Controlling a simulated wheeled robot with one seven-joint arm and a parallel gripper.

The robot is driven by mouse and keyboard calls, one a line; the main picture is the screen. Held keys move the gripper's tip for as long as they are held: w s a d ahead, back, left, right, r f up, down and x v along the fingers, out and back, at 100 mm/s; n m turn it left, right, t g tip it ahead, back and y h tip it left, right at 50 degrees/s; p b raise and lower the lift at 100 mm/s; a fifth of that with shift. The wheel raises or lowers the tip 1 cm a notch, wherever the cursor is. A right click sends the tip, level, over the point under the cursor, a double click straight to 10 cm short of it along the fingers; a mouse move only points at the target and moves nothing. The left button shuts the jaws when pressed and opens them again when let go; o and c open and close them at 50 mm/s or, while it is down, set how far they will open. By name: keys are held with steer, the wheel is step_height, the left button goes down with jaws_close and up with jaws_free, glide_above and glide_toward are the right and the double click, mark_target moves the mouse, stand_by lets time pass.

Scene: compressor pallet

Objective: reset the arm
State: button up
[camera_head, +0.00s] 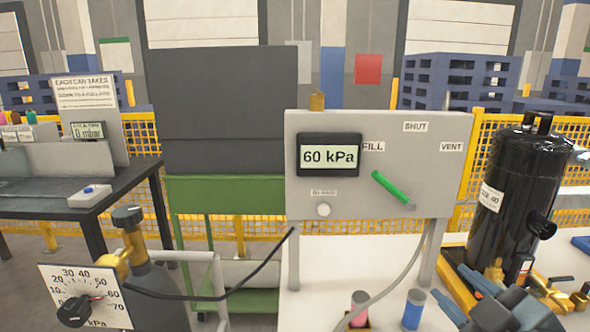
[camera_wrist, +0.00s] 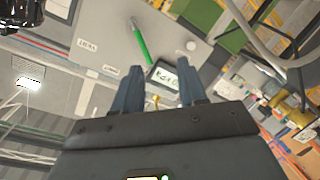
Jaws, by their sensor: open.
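My gripper (camera_wrist: 158,82) shows in the wrist view with its two blue-grey fingers apart and nothing between them. The grey panel (camera_head: 310,240) stands in the middle with a green lever (camera_head: 393,190) and a display reading 60 kPa (camera_head: 329,157). The wrist view shows the panel upside down, with the lever (camera_wrist: 140,45) and display (camera_wrist: 164,78) beyond the fingers. My gripper touches none of these.
A black tank (camera_head: 510,190) stands on the right, with brass fittings near its base. A gas bottle (camera_head: 150,290) with a dial (camera_head: 85,297) is at the lower left. The white tabletop (camera_head: 310,305) has bare room.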

steer(key=s+f+m+h, duration=0.1)
steer(key=s+f+m, duration=0.1)
steer(key=s+f, duration=0.5)
steer(key=s+f+m, duration=0.3)
steer(key=s+f, duration=0.1)
steer(key=s, duration=0.5)
steer(key=s+m+g, duration=0.1)
steer(key=s+m, duration=0.3)
steer(key=s, duration=1.5)
steer(key=shift+s+a, duration=0.25)
steer(key=shift+a, duration=0.2)
steer(key=shift+o, duration=0.2)
steer(key=shift+w+d+r, duration=0.1)
stand_by(1.9)
